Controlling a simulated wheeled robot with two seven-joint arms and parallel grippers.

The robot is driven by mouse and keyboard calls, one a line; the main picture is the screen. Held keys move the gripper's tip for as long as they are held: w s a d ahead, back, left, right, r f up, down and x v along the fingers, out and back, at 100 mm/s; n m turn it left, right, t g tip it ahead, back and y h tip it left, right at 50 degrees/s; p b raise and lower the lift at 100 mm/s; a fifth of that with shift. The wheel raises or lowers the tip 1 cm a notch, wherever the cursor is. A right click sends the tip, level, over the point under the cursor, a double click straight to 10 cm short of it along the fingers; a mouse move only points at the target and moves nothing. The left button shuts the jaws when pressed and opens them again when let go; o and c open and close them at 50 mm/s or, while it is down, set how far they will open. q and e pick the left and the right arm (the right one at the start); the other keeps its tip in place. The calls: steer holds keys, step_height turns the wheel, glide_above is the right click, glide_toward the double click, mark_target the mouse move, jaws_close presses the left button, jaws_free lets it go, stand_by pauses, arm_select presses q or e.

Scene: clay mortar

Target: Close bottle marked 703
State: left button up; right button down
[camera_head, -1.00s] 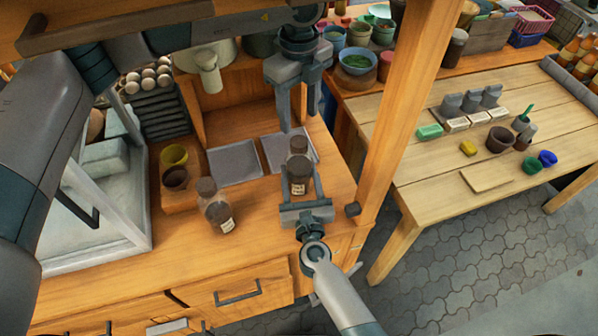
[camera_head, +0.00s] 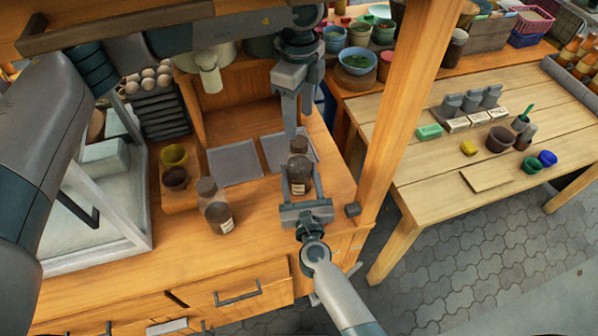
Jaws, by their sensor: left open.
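A dark glass bottle (camera_head: 299,181) with a pale label stands on the wooden counter, with a dark cap (camera_head: 298,145) at its top. I cannot tell whether the cap is seated, and the label is too small to read. My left gripper (camera_head: 290,130) points down from above, seen nearly edge-on, open, its tips just above and beside the cap. My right gripper (camera_head: 301,186) reaches in from below with its fingers on both sides of the bottle; whether they press on it cannot be told. A second, similar bottle (camera_head: 217,212) stands to the left.
Two grey square mats (camera_head: 235,162) lie behind the bottles. Small yellow and brown pots (camera_head: 174,178) stand at left, beside a glass-sided case (camera_head: 100,215). A wooden post (camera_head: 400,120) rises at right, before a table (camera_head: 440,190) with small items.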

mark_target(299, 141)
arm_select(q)
steer(key=shift+f, duration=3.7)
steer(key=c, duration=1.1)
